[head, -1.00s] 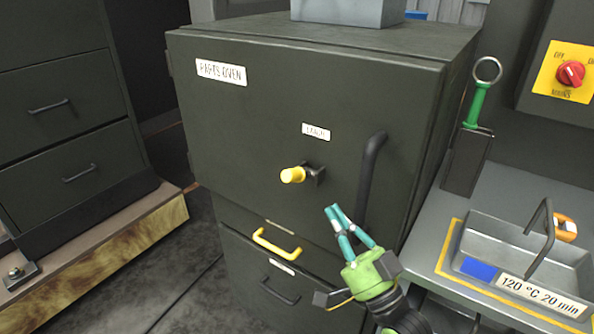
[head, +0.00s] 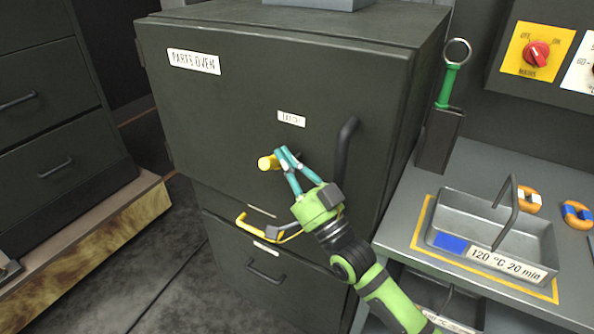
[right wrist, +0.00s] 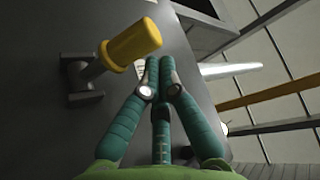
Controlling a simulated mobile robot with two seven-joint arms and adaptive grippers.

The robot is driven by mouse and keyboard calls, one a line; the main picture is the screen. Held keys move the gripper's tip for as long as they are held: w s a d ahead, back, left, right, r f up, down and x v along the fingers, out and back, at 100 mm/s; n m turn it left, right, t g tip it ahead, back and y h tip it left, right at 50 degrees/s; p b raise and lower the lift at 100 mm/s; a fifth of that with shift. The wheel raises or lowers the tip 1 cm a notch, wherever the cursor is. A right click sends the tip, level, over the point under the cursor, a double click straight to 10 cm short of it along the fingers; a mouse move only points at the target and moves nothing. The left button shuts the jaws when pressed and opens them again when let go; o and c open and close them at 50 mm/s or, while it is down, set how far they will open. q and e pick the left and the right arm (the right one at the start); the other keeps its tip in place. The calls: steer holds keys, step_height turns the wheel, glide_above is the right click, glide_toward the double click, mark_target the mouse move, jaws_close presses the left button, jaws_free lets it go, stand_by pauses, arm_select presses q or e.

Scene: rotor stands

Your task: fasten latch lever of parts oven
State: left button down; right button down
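The parts oven (head: 230,110) is a dark cabinet with a labelled door that looks closed. Its latch lever (head: 267,162) has a yellow knob and sticks out from the door below a small label. In the right wrist view the latch lever's yellow knob (right wrist: 132,46) and dark mount are left of my fingertips. My right gripper (head: 284,152) is at the door, just right of the knob, and hides part of the latch mount. Its teal fingers meet at the tips in the right wrist view (right wrist: 158,62), with nothing seen between them. My left gripper is out of view.
A black door handle (head: 344,148) stands right of the latch. A yellow drawer handle (head: 252,228) is below. A red switch (head: 537,53) is above.

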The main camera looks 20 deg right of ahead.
steer(key=shift+w+a+r, duration=0.1)
steer(key=shift+w+r, duration=0.05)
stand_by(0.4)
steer(key=shift+a+f+n+y+b, duration=0.1)
steer(key=shift+f+n+y+b, duration=0.15)
steer(key=shift+n+y+b, duration=0.35)
